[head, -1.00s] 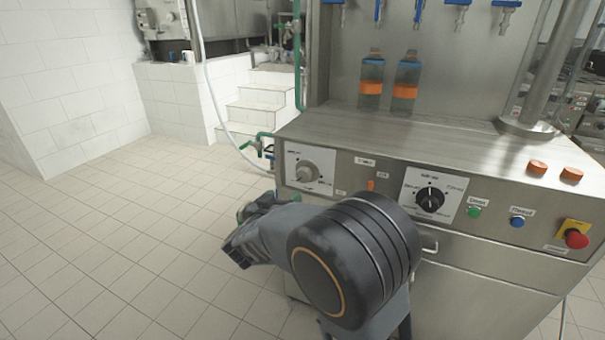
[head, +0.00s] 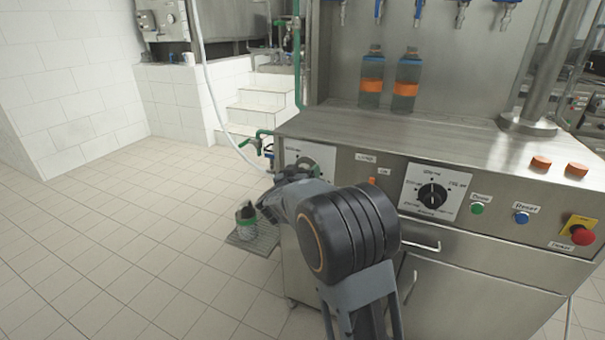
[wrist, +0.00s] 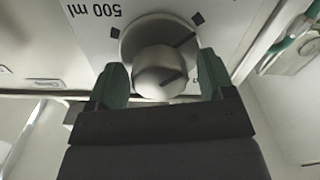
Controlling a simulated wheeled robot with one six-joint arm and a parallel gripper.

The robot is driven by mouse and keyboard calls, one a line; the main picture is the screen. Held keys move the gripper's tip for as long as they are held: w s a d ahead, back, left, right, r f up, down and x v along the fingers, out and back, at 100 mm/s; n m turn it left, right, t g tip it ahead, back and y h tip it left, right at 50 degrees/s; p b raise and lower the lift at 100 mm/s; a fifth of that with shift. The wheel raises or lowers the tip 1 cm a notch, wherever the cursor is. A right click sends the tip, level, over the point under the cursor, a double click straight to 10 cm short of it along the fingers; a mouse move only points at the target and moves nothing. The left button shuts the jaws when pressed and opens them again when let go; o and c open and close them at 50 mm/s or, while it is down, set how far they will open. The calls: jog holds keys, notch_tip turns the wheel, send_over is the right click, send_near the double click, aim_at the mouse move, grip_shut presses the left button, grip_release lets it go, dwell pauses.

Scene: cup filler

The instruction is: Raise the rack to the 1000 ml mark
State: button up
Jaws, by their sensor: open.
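A pale round knob (wrist: 160,72) sits on a white dial plate with a "500 ml" print and dark square marks; the print appears upside down in the wrist view. My gripper (wrist: 157,82) is open, with one green finger on each side of the knob; contact is unclear. In the head view my gripper (head: 283,177) is at the white dial plate (head: 322,154) on the machine's left front, and the knob is hidden. Blue nozzles (head: 420,10) hang above two bottles with orange bands (head: 372,80) (head: 406,80). I cannot tell which part is the rack.
A second dial with a black knob (head: 432,195) is to the right, beside green (head: 477,208), blue (head: 521,217) and red (head: 582,236) buttons. The tiled floor (head: 120,260) is clear.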

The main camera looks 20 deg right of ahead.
jog(key=shift+c, duration=0.3)
jog(key=c, duration=0.8)
jog(key=shift+a, duration=0.1)
jog(key=shift+c, duration=0.3)
